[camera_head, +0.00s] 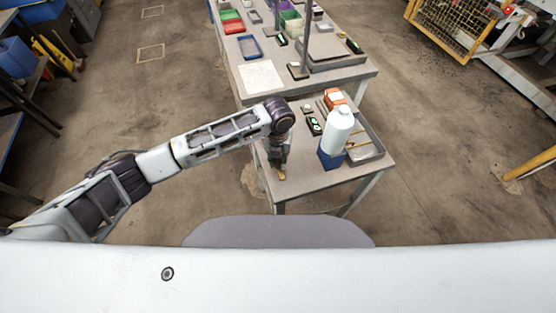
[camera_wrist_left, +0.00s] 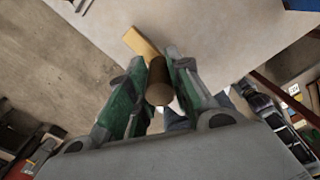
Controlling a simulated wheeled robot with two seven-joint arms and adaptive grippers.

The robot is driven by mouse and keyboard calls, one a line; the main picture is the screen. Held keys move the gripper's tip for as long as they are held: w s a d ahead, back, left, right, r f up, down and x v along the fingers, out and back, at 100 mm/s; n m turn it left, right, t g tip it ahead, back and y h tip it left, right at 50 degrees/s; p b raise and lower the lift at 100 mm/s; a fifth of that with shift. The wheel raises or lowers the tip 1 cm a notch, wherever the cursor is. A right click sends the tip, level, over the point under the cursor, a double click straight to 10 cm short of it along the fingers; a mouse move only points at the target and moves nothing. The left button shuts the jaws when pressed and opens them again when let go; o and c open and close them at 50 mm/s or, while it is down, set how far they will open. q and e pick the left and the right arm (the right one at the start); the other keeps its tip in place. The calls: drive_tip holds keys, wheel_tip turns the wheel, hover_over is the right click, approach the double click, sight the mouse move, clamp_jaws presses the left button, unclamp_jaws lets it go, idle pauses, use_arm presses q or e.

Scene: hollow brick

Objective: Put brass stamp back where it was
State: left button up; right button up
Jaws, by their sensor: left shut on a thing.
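My left gripper (camera_head: 280,160) reaches over the near left corner of the front table. It is shut on the brass stamp, whose brown cylinder (camera_wrist_left: 159,82) shows end-on between the green fingers in the left wrist view. A yellow, brass-coloured block (camera_wrist_left: 140,42) shows just beyond the fingertips. It also shows as a small yellow piece (camera_head: 281,174) below the gripper in the head view. I cannot tell whether the block is joined to the cylinder or whether it touches the tabletop. My right gripper is not in view.
On the front table (camera_head: 308,181), a white bottle (camera_head: 340,128) stands in a blue holder (camera_head: 330,156) right of my gripper. A grey tray (camera_head: 372,150), an orange box (camera_head: 333,97) and a dark green-marked item (camera_head: 315,126) are close by. A longer table (camera_head: 240,75) behind holds coloured bins.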

use_arm(q)
drive_tip(key=shift+f, duration=0.7)
drive_tip(key=shift+f, duration=0.1)
drive_tip(key=o, duration=0.8)
drive_tip(key=shift+r+b, duration=0.55)
drive_tip(key=shift+r, duration=5.6)
